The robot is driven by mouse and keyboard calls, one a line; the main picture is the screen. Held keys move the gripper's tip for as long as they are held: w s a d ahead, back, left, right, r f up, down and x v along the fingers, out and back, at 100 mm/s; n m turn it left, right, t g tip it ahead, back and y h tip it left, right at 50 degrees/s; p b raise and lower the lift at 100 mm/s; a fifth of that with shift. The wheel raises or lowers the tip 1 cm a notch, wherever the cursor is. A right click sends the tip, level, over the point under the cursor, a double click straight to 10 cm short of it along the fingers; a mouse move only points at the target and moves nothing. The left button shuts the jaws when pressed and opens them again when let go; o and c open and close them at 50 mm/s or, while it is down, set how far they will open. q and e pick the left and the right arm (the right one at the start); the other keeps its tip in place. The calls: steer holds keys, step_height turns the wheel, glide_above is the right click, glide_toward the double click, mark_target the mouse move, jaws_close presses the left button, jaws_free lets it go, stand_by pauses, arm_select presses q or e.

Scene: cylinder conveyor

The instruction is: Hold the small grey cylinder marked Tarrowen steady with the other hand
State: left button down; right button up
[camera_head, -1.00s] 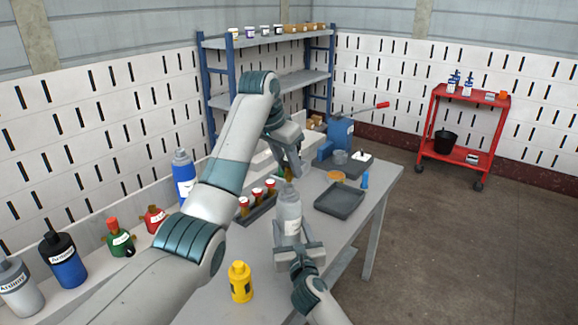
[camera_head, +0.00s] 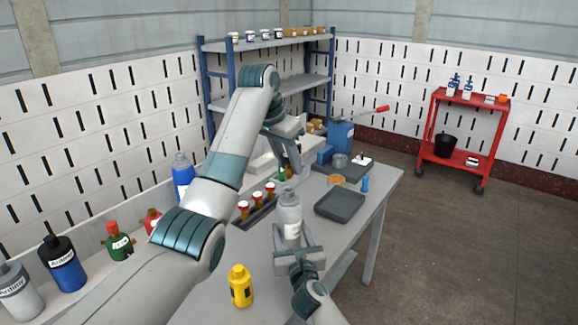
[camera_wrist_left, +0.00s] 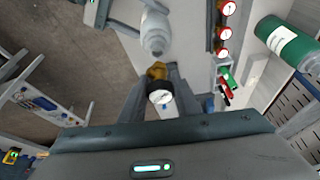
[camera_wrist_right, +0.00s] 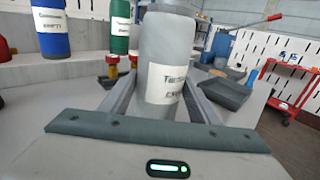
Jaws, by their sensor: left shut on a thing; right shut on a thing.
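The small grey cylinder (camera_head: 289,212) stands upright on the table side nearest me. In the right wrist view its white label (camera_wrist_right: 166,84) reads Tarrowen, with EMPTY below. My right gripper (camera_head: 293,246) is shut around its lower body; the gripper hides its base, so I cannot tell if it touches the table. My left gripper (camera_head: 289,178) is above and beyond the cylinder's top. In the left wrist view it is shut on a brass fitting with a white round dial (camera_wrist_left: 160,94). The cylinder's shoulder (camera_wrist_left: 154,38) lies beyond the fitting, apparently apart from it.
A dark rack with red-rimmed gauges (camera_head: 257,197) lies left of the cylinder. A dark grey tray (camera_head: 340,205) is to its right, and a yellow cylinder (camera_head: 241,286) stands nearer me. Blue, green and red cylinders line the left ledge. A blue press (camera_head: 341,134) stands at the back.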

arm_select(q)
steer(key=shift+r, duration=0.55)
steer(key=shift+r, duration=0.15)
steer(key=shift+r, duration=1.1)
steer(key=shift+r, duration=1.25)
arm_select(e)
steer(key=o, duration=1.2)
steer(key=shift+o, duration=0.2)
steer(key=shift+s, duration=0.1)
